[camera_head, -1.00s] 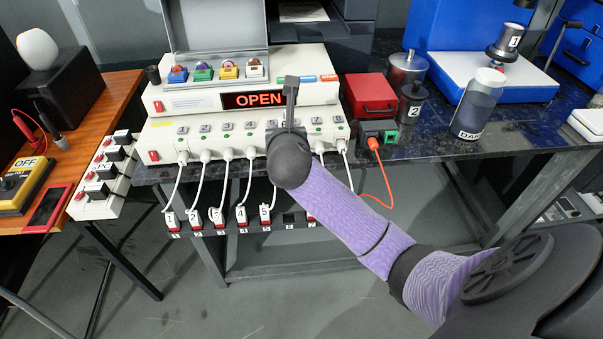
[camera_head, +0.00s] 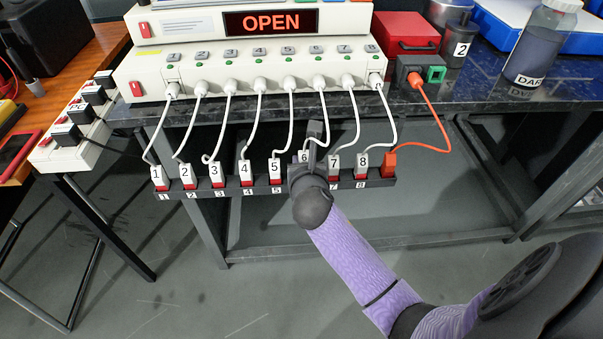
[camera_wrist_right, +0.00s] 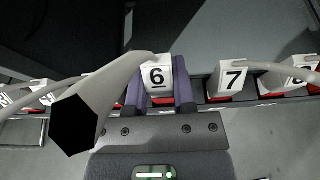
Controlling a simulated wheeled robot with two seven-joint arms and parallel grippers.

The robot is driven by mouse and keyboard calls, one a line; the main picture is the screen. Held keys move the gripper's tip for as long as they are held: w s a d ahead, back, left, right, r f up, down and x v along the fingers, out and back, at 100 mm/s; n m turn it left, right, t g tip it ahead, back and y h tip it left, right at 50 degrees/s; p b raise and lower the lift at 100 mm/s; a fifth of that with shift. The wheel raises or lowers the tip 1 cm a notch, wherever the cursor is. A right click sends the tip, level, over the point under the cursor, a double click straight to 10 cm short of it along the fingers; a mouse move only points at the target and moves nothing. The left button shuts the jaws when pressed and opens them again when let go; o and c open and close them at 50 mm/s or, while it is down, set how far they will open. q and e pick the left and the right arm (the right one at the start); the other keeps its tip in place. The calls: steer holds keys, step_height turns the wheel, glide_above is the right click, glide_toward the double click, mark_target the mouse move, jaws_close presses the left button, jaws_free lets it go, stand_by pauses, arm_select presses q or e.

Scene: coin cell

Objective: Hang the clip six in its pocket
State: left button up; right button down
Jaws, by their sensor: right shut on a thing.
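Clip six is a white block marked 6 with a white cable. In the head view clip six (camera_head: 304,157) is at the rack, mostly hidden by my right gripper (camera_head: 306,160). In the right wrist view clip six (camera_wrist_right: 157,76) sits between the two purple-lined fingers of my right gripper (camera_wrist_right: 158,88), which is shut on it. The clip stands in line with the rack's pockets (camera_head: 262,187), between clip five (camera_head: 275,168) and clip seven (camera_head: 334,161). Its lower end is hidden, so I cannot tell how deep it sits. My left gripper is not in view.
Clips one to five and seven and eight stand in their pockets with cables up to the white channel unit (camera_head: 215,80). Clip six's own cable passes close by the gripper. An orange cable (camera_head: 440,130) hangs right of clip eight (camera_head: 362,160). The floor below is clear.

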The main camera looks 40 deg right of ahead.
step_height(320, 180, down, 2)
steer(key=shift+f+b, duration=0.2)
steer(key=shift+b, duration=0.1)
steer(key=shift+r+p, duration=0.3)
steer(key=shift+r, duration=0.1)
steer(key=c, duration=0.9)
jaws_free()
steer(key=shift+f, duration=0.15)
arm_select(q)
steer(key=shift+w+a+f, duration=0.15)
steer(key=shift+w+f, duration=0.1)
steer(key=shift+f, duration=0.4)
arm_select(e)
steer(key=o, duration=0.5)
steer(key=shift+c, duration=0.2)
steer(key=shift+s+r, duration=0.15)
steer(key=shift+r, duration=0.15)
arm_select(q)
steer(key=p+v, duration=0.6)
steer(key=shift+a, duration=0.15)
arm_select(e)
steer(key=v, duration=1.1)
steer(key=shift+s+a, duration=0.25)
